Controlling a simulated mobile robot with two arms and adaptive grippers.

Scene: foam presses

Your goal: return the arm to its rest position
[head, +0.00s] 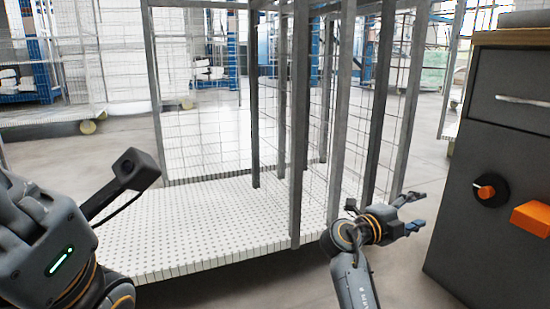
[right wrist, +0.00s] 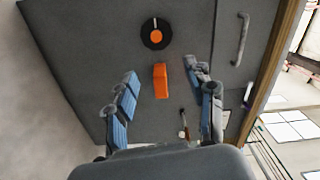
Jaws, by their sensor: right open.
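My right gripper (head: 416,212) is open and empty, in front of a wire cage and left of the dark cabinet (head: 468,225). In the right wrist view, its two blue-padded fingers (right wrist: 165,98) stand wide apart, with the cabinet's front beyond them. The orange block (right wrist: 160,80) on that front shows between the fingers, apart from them. My left arm (head: 60,245) is at the left edge with a green light; its gripper fingers are not visible.
The cabinet bears an orange knob (head: 486,191), an orange block (head: 532,218) and a drawer handle (head: 522,101). A wire cage on a white perforated base (head: 190,215) fills the middle. Grey floor (head: 405,285) is clear between the cage and the cabinet.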

